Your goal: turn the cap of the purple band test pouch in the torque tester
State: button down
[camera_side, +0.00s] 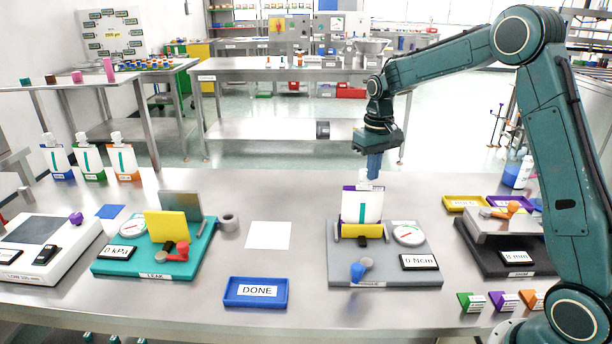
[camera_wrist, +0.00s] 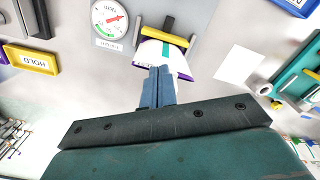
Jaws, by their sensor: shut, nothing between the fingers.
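The purple band test pouch (camera_side: 362,207) stands upright in the grey torque tester (camera_side: 384,270), behind its yellow clamp bar (camera_side: 361,231). Its white cap (camera_side: 364,184) is at the top, partly hidden by my fingers. My gripper (camera_side: 374,175) points down with its blue fingers together, right at the cap; I cannot tell whether they touch it. In the wrist view, the shut fingers (camera_wrist: 159,75) cover the cap and part of the pouch (camera_wrist: 174,58). The tester has a round dial (camera_side: 408,233) and a display (camera_side: 419,262) reading 0 N·cm.
Left stand the teal leak tester (camera_side: 122,266), a white scale (camera_side: 40,270) and three pouches (camera_side: 88,158). A blue DONE tray (camera_side: 256,292) lies in front. A dark device (camera_side: 507,254) and yellow HOLD tray (camera_side: 465,202) are right. A white sheet (camera_side: 269,235) lies mid-table.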

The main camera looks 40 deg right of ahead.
jog(key=shift+w, duration=0.3)
dwell(0.7)
dwell(0.8)
jog(key=shift+s+a, duration=0.15)
jog(key=shift+s, duration=0.2)
jog(key=shift+r, duration=0.1)
notch_tip(320, 180, up, 6)
jog(key=shift+f, duration=0.1)
dwell(0.8)
jog(key=shift+s+r, duration=0.25)
jog(key=shift+r, duration=0.25)
